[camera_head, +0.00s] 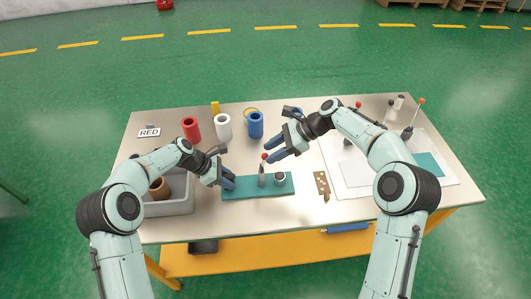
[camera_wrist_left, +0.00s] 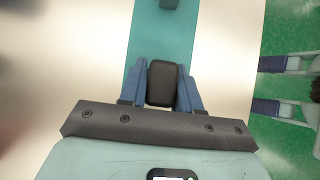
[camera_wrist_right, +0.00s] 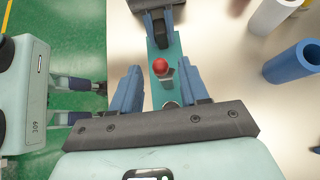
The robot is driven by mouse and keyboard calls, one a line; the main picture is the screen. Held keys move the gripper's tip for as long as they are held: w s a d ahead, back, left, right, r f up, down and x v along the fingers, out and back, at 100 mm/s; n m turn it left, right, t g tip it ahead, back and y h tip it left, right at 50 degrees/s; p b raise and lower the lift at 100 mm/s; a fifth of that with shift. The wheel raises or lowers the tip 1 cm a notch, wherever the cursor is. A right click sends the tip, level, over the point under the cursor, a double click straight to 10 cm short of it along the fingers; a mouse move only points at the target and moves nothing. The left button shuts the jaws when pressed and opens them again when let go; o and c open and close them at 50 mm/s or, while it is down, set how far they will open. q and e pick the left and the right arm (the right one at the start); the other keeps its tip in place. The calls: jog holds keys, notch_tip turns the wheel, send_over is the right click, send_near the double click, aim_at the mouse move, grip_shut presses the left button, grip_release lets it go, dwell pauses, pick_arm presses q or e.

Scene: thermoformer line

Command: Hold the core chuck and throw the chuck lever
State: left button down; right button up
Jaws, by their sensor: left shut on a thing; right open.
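The core chuck is a teal base plate (camera_head: 250,189) on the table, bearing a grey post and a short grey cylinder (camera_head: 280,179). The chuck lever has a red knob (camera_head: 264,156) and stands near the post; the knob also shows in the right wrist view (camera_wrist_right: 160,66). My left gripper (camera_head: 229,184) is shut on a black block (camera_wrist_left: 163,83) at the left end of the plate. My right gripper (camera_head: 268,151) is open and empty, with its fingertips close to the knob. In the right wrist view the knob appears between the fingers; contact cannot be told.
Red (camera_head: 191,129), white (camera_head: 223,126) and blue (camera_head: 256,124) hollow rolls stand behind the chuck. A grey bin (camera_head: 172,208) is at the left, partly behind my left arm. A brown perforated plate (camera_head: 321,184) and a white sheet (camera_head: 345,180) lie to the right.

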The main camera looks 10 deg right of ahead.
aim_at(268, 154)
jog(key=shift+x, duration=1.65)
grip_shut()
jog(key=shift+d, duration=0.15)
